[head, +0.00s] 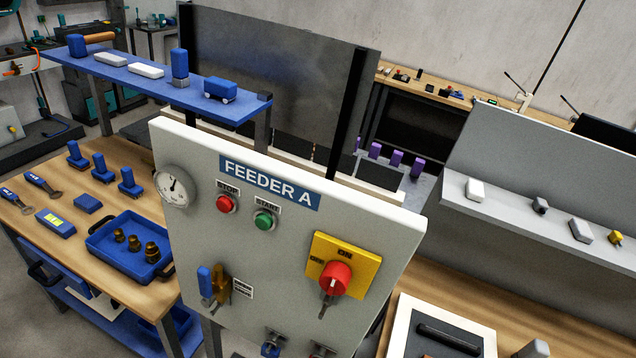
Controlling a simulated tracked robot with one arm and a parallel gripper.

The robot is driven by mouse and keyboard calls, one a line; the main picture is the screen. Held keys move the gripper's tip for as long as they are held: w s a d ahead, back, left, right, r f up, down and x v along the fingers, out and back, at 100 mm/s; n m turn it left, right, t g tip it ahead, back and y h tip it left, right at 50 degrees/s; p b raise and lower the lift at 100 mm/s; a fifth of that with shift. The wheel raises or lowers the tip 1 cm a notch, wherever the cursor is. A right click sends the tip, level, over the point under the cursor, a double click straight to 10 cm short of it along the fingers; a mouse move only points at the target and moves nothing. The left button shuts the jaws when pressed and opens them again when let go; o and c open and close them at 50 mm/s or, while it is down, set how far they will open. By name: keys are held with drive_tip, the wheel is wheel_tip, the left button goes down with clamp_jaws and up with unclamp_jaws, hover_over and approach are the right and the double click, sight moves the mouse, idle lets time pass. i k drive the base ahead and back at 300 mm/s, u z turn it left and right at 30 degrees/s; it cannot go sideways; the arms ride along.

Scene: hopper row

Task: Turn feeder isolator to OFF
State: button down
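The feeder isolator is a red rotary knob (335,279) on a yellow plate (365,268), at the right side of a pale panel (200,240) labelled FEEDER A. ON is printed at the top of the plate. A smaller, blurred word is at its upper left. A narrow grey part hangs below the knob. The knob's pointer is too small to read, so I cannot tell its exact setting. My gripper is not in view, and nothing visible touches the knob.
The panel also carries a gauge (173,187), a red STOP button (225,204), a green START button (264,221) and a blue-handled valve (206,283). Fittings show at its cropped lower edge. A wooden bench (140,295) stands left; a grey shelf (530,216) stands right. The panel's front looks unobstructed.

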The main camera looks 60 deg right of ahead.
sight(335, 277)
drive_tip(key=z, duration=0.45)
drive_tip(key=k, duration=1.05)
drive_tip(key=z, duration=0.75)
drive_tip(key=i, duration=0.5)
drive_tip(key=u, duration=0.4)
